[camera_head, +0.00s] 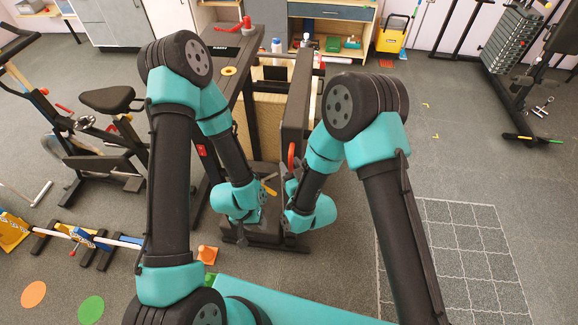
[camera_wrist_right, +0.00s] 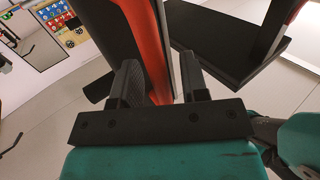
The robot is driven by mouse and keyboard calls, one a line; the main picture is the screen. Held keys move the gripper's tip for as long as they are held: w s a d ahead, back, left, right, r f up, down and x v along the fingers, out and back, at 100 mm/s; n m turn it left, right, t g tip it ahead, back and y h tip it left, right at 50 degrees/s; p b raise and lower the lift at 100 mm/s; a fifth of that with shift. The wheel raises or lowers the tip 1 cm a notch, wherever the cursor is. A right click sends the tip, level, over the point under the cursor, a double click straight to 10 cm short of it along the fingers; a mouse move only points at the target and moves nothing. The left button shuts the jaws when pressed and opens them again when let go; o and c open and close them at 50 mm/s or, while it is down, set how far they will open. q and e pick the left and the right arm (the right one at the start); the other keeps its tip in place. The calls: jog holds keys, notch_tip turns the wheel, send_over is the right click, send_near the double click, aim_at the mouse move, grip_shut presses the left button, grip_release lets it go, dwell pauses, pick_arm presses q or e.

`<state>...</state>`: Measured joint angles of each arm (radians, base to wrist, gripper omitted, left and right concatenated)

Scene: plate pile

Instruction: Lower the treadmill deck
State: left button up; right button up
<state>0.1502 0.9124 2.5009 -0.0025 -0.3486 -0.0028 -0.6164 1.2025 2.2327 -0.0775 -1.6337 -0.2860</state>
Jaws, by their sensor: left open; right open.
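The treadmill (camera_head: 262,215) stands at the centre of the head view, with its dark deck (camera_head: 297,100) folded upright. A curved orange-red part (camera_head: 291,155) shows on the deck's lower edge, beside my right gripper (camera_head: 291,180). In the right wrist view, my right gripper (camera_wrist_right: 161,87) is open, with an orange strip (camera_wrist_right: 147,45) on a dark panel running between its fingers. I cannot tell whether they touch it. My left gripper (camera_head: 242,236) is low near the treadmill's base, open and holding nothing visible; its fingers are small and partly hidden by the wrist.
An exercise bike (camera_head: 108,100) stands to the left. Low hurdles (camera_head: 90,240) and an orange cone (camera_head: 207,254) lie at lower left. A weight machine (camera_head: 508,45) stands at far right. The floor right of my right arm, with a white grid (camera_head: 455,240), is clear.

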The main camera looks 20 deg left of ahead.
jog(key=shift+c, duration=0.3)
grip_shut()
